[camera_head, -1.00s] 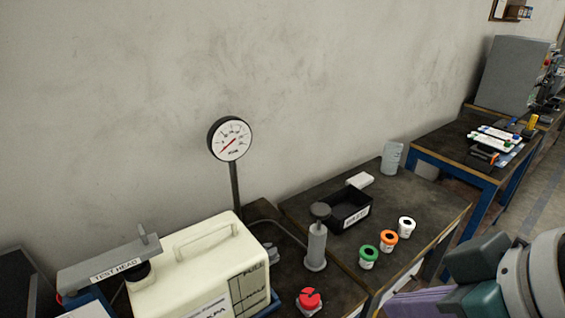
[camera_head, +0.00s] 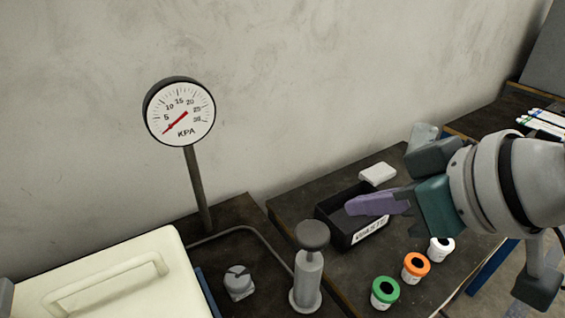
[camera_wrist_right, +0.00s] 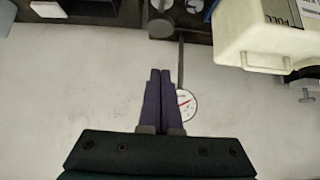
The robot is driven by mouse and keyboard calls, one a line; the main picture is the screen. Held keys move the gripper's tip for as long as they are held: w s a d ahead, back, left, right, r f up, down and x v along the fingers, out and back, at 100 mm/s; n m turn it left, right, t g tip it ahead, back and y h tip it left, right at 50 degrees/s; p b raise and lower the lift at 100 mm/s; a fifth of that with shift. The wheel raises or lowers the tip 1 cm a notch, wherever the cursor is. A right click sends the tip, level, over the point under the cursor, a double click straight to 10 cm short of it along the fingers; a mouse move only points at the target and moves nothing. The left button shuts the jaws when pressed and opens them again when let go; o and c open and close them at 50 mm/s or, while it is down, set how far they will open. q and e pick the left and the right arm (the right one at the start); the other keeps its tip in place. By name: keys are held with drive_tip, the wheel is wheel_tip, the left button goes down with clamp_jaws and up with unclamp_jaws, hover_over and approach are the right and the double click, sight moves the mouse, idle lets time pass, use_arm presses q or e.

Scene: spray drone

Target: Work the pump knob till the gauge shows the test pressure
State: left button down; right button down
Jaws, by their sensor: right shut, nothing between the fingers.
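The round gauge (camera_head: 180,112) stands on a post, marked KPA. Its red needle points to the lower left, near the low end of the scale. The pump (camera_head: 307,278) is a grey upright cylinder with a dark round knob (camera_head: 312,235) on top. In the right wrist view the gauge (camera_wrist_right: 187,106) is partly behind the fingers, and the knob (camera_wrist_right: 160,28) shows above them. My right gripper (camera_head: 350,205) is shut and empty, to the right of the knob and apart from it, over the waste tray. The right wrist view shows its fingers (camera_wrist_right: 160,72) together. My left gripper is not seen.
A black waste tray (camera_head: 338,236) and a white block (camera_head: 378,173) are on the right bench. Green (camera_head: 385,291), orange (camera_head: 416,266) and white (camera_head: 440,247) lidded pots stand at its front. A cream case (camera_head: 100,285) is at left; a grey fitting (camera_head: 239,283) sits between.

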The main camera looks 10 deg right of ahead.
drive_tip(key=b, duration=0.2)
hover_over(319, 248)
drive_tip(key=w, duration=0.1)
wheel_tip(319, 248, down, 8)
drive_tip(key=shift+w+r, duration=0.1)
drive_tip(key=shift+r, duration=0.15)
wheel_tip(319, 248, down, 2)
drive_tip(key=shift+d+f, duration=0.1)
drive_tip(key=shift+f, duration=0.7)
wheel_tip(319, 248, down, 6)
drive_tip(key=b, duration=0.4)
drive_tip(key=shift+r, duration=0.15)
